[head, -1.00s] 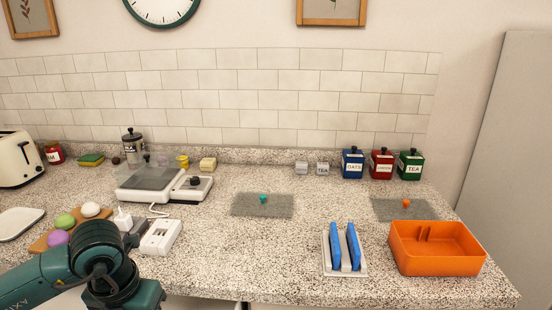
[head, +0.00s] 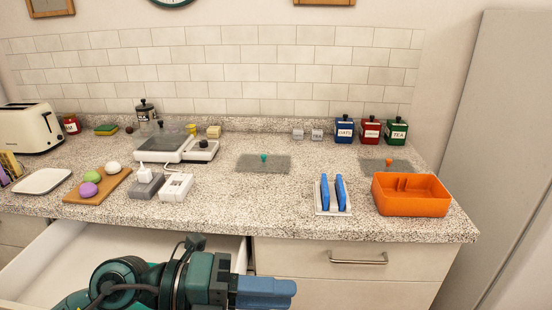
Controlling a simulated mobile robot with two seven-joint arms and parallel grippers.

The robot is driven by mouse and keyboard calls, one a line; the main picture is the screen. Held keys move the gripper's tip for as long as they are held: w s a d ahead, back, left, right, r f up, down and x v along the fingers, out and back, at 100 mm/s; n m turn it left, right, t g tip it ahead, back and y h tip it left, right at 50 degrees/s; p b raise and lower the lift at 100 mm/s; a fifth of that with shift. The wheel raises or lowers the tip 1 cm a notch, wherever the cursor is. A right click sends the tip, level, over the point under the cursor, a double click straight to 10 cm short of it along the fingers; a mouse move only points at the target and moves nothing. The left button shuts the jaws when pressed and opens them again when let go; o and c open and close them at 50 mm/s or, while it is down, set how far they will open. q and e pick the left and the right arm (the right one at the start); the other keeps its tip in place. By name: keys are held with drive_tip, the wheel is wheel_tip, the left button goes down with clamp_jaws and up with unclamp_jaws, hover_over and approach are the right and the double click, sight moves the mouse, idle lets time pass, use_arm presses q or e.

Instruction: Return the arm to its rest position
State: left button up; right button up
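My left arm comes in along the bottom edge of the head view. Its dark green wrist ends in a blue-grey gripper (head: 265,292) that points right, in front of the cabinet and below the countertop edge. The gripper touches nothing that I can see, and its fingers cannot be told apart at this angle. My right gripper is out of view.
An open white drawer (head: 60,258) lies beside and behind my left arm. The granite countertop (head: 240,205) above holds an orange bin (head: 412,196), a rack with blue pieces (head: 325,195), a white device (head: 175,187) and a wooden board (head: 100,187). A closed drawer handle (head: 358,259) is at right.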

use_arm(q)
drive_tip(key=w+a+r+n+t+h, duration=0.2)
drive_tip(key=w+a+r+n+t, duration=0.35)
drive_tip(key=r+n+t, duration=0.6)
drive_tip(key=w+a+f+n+t+y, duration=0.4)
drive_tip(key=a+f+n+t+y, duration=0.4)
drive_tip(key=n, duration=0.6)
drive_tip(key=s+a+f+n+g+y, duration=0.1)
drive_tip(key=a+f+n+g+y, duration=0.1)
drive_tip(key=f, duration=0.4)
drive_tip(key=s+a+f+n+g+y, duration=0.2)
drive_tip(key=a+f+n+g+y, duration=0.1)
drive_tip(key=f+n+y, duration=0.1)
drive_tip(key=s+a+f+n+g+y, duration=0.2)
drive_tip(key=f+n+g+y, duration=0.1)
drive_tip(key=f+y, duration=0.2)
drive_tip(key=shift+a+f+g+y, duration=0.2)
drive_tip(key=shift+f+g+y, duration=0.1)
drive_tip(key=shift+f, duration=1)
drive_tip(key=s+f+n+g+h, duration=0.1)
drive_tip(key=s+f+g+h, duration=0.1)
drive_tip(key=s+f+g, duration=0.95)
drive_tip(key=w+d+f+t+h+p, duration=0.1)
drive_tip(key=w+d+f+t+h, duration=0.1)
drive_tip(key=d+t, duration=0.5)
drive_tip(key=w+m+t, duration=0.1)
drive_tip(key=t, duration=0.2)
drive_tip(key=shift+w+d+f+t+h+p, duration=0.15)
drive_tip(key=shift+w+f+t+h+p, duration=0.15)
drive_tip(key=shift+f+p, duration=0.1)
